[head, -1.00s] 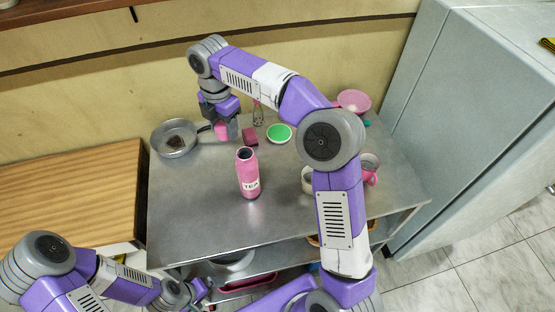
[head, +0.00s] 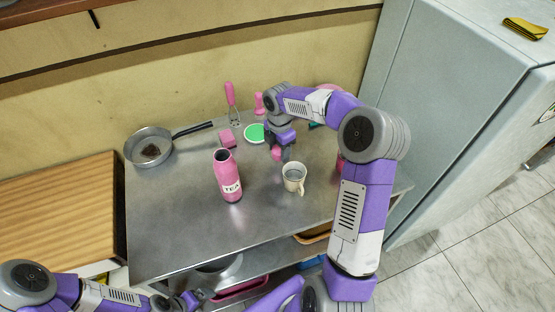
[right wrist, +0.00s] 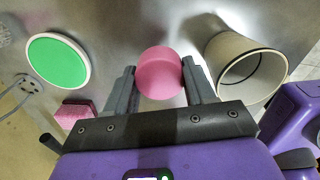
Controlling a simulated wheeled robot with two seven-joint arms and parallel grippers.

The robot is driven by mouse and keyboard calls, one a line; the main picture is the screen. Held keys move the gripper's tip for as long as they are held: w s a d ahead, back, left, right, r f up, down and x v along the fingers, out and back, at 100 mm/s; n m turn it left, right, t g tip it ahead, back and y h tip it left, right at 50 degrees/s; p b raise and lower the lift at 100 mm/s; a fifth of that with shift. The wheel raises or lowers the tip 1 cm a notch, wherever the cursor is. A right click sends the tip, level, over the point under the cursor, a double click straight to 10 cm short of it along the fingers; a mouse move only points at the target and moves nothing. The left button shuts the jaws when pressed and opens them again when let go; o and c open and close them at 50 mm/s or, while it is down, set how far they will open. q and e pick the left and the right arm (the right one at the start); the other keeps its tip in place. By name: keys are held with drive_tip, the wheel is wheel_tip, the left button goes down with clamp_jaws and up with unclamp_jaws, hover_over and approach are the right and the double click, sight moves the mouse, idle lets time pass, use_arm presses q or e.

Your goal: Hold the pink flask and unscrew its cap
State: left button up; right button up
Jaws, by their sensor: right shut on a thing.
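The pink flask (head: 228,178) with a TEA label stands upright and open-topped on the metal table in the head view. Its round pink cap (right wrist: 159,72) is between the fingers of my right gripper (right wrist: 160,85), which is shut on it. In the head view the right gripper (head: 280,153) holds the cap (head: 277,154) to the right of the flask, behind the cup. My left gripper (head: 190,299) is low at the bottom edge, in front of the table and apart from the flask; its fingers are too small to read.
A white cup (head: 294,178) stands right of the flask, close to my right gripper. A green-topped dish (head: 254,133), a pink block (head: 228,138), a pan (head: 150,147) and a pink-handled whisk (head: 230,94) lie behind. The table's front left is clear. A fridge (head: 450,110) stands at right.

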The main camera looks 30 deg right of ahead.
sight(279, 164)
drive_tip(key=shift+f+b, duration=0.6)
drive_tip(key=shift+f, duration=1.6)
drive_tip(key=shift+f, duration=0.2)
drive_tip(key=o, duration=1.2)
drive_tip(key=shift+c, duration=0.2)
wheel_tip(279, 164, up, 12)
drive_tip(key=p, duration=0.3)
drive_tip(key=shift+f, duration=0.1)
drive_tip(key=shift+r, duration=0.35)
